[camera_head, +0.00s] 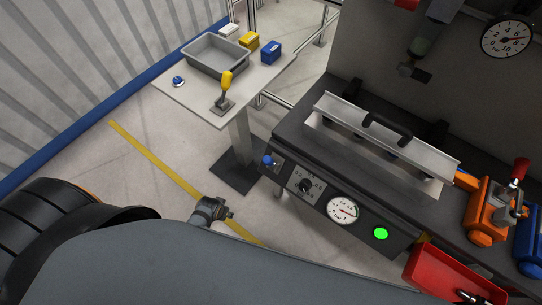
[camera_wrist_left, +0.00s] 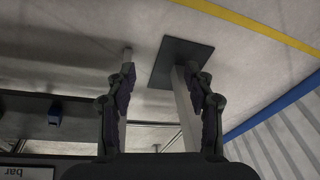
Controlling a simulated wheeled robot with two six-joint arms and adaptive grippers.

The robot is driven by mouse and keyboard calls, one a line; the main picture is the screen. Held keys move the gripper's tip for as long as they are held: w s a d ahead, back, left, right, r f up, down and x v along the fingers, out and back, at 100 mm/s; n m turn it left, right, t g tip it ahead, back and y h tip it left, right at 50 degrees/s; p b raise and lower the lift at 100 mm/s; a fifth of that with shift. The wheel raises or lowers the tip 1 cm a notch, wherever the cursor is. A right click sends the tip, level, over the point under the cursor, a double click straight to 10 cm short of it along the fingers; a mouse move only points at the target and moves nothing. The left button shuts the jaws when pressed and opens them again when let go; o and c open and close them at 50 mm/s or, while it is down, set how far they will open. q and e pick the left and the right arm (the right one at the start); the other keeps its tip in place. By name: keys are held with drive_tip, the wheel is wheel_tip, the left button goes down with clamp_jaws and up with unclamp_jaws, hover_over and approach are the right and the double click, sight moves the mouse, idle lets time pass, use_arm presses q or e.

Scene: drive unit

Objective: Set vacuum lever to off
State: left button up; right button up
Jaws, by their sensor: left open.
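A small lever with a blue knob (camera_head: 267,160) sits at the left end of the drive unit's dark front panel, beside a rotary dial; I take it as the vacuum lever. Its blue part also shows in the left wrist view (camera_wrist_left: 54,114), at the left. Its exact setting is too small to read. My left gripper (camera_wrist_left: 163,76) is open and empty in the wrist view, its fingers apart over the floor, away from the lever. In the head view only a grey end of it (camera_head: 214,211) shows past my arm, below and left of the lever. My right gripper is out of view.
The panel carries a dial (camera_head: 305,186), a gauge (camera_head: 342,210) and a lit green button (camera_head: 381,233). A side table (camera_head: 185,98) with a grey bin (camera_head: 216,54) and a yellow-handled lever (camera_head: 226,82) stands behind. A red tray (camera_head: 428,272) is at lower right.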

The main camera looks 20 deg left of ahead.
use_arm(q)
drive_tip(key=w+d+r+p, duration=0.2)
drive_tip(key=w+r+p, duration=0.2)
drive_tip(key=r, duration=1.1)
drive_tip(key=w+d+r+p, duration=0.1)
drive_tip(key=w+r+p, duration=0.25)
drive_tip(key=r, duration=1.05)
drive_tip(key=g+h, duration=0.2)
hover_over(268, 161)
drive_tip(key=w+a, duration=0.1)
drive_tip(key=a, duration=0.1)
drive_tip(key=shift+w+f+p, duration=0.15)
drive_tip(key=shift+f+p, duration=0.05)
drive_tip(key=shift+p, duration=0.15)
drive_tip(key=shift+w+d, duration=0.3)
drive_tip(key=shift+d, duration=0.05)
drive_tip(key=f, duration=0.7)
drive_tip(key=d+f, duration=0.1)
drive_tip(key=f, duration=0.2)
drive_tip(key=shift+s+f, duration=0.15)
drive_tip(key=shift+f, duration=0.1)
